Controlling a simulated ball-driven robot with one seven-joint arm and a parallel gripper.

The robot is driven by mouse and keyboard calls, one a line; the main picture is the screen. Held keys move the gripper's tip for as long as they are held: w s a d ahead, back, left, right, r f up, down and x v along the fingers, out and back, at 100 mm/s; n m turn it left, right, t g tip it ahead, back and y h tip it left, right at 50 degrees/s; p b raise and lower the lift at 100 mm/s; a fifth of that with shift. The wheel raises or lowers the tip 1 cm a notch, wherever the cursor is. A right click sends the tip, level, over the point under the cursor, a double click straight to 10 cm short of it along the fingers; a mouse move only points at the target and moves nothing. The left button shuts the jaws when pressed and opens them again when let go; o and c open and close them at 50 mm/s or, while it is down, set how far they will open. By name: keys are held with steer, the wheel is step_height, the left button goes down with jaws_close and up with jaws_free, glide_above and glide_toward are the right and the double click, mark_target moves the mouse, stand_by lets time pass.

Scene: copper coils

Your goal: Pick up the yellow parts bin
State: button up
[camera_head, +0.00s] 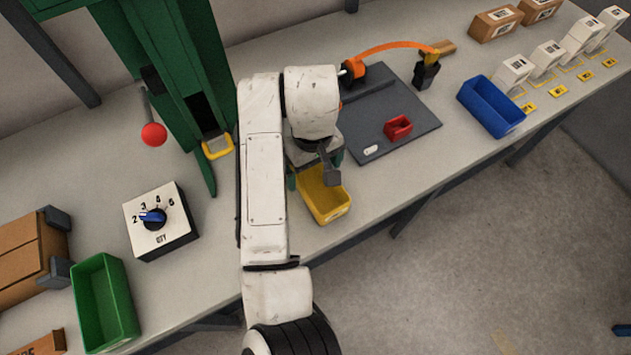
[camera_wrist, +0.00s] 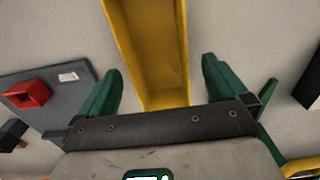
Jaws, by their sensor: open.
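The yellow parts bin (camera_head: 333,211) stands on the workbench below my arm, near the front edge, in the head view. Its far part is hidden behind my gripper. In the wrist view the bin (camera_wrist: 183,50) runs up from between my two green fingers. My gripper (camera_wrist: 161,85) is open, with one finger on each side of the bin. A gap shows between each finger and the bin walls in that view. How far the fingers are above the bench cannot be told.
A dark mat (camera_head: 415,125) with a small red bin (camera_head: 398,127) lies to the right. A blue bin (camera_head: 492,107) is farther right. A green press (camera_head: 185,60), a dial box (camera_head: 160,221) and a green bin (camera_head: 105,302) stand left. Bare bench surrounds the yellow bin's front.

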mark_target(315, 188)
steer(key=shift+d+f+p, duration=0.2)
steer(key=shift+f+p, duration=0.15)
steer(key=shift+f, duration=2)
steer(key=shift+c, duration=0.5)
steer(key=c, duration=0.8)
steer(key=shift+r, duration=0.1)
